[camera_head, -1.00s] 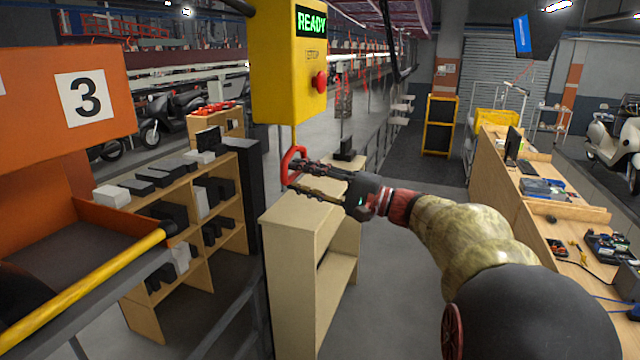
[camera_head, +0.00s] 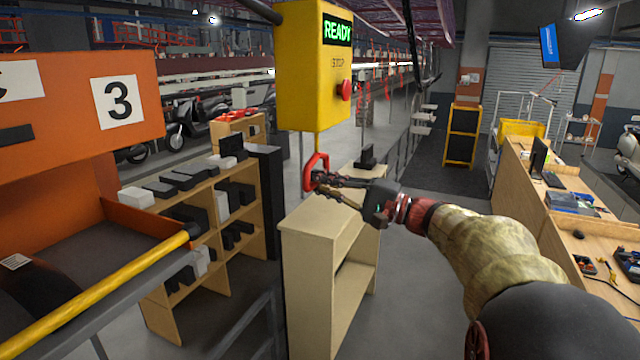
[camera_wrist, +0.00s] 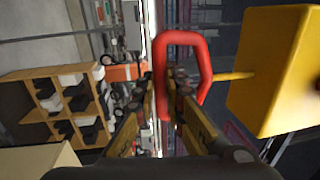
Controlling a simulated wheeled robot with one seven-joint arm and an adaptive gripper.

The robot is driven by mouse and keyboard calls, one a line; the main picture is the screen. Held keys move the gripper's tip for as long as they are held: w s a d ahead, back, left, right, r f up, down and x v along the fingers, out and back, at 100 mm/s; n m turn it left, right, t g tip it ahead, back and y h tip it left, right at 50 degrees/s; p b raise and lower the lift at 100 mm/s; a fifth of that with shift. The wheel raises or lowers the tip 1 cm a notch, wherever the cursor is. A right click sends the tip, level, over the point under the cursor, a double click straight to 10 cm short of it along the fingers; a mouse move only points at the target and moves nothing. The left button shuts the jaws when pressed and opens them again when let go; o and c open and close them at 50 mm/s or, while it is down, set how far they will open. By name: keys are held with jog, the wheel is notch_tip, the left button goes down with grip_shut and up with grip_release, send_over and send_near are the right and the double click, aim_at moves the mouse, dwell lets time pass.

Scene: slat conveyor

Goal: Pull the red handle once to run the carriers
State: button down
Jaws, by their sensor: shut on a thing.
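The red handle (camera_head: 309,172) is a loop hanging on a cord below the yellow control box (camera_head: 312,75). The box shows a green READY sign and a red STOP button (camera_head: 344,90). My gripper (camera_head: 320,183) reaches in from the right and is shut on the handle's side. In the wrist view the red handle (camera_wrist: 202,70) shows large, with one bar between the fingers of my gripper (camera_wrist: 163,88). The cord runs from the handle to the yellow box (camera_wrist: 275,70) at the right. The fingertips partly hide the handle.
A wooden shelf unit (camera_head: 310,262) stands just below my gripper. An orange bin (camera_head: 75,100) marked 3 and a yellow rail (camera_head: 100,285) are at the left. A shelf with dark and white boxes (camera_head: 205,215) stands behind. A workbench (camera_head: 520,170) is at the right.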

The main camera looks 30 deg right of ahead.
notch_tip(320, 180, down, 6)
jog(key=b, duration=0.6)
dwell(0.4)
jog(key=shift+r+p, duration=0.8)
jog(key=shift+r, duration=2.15)
jog(key=c, duration=1.9)
grip_release()
jog(key=shift+o, duration=0.3)
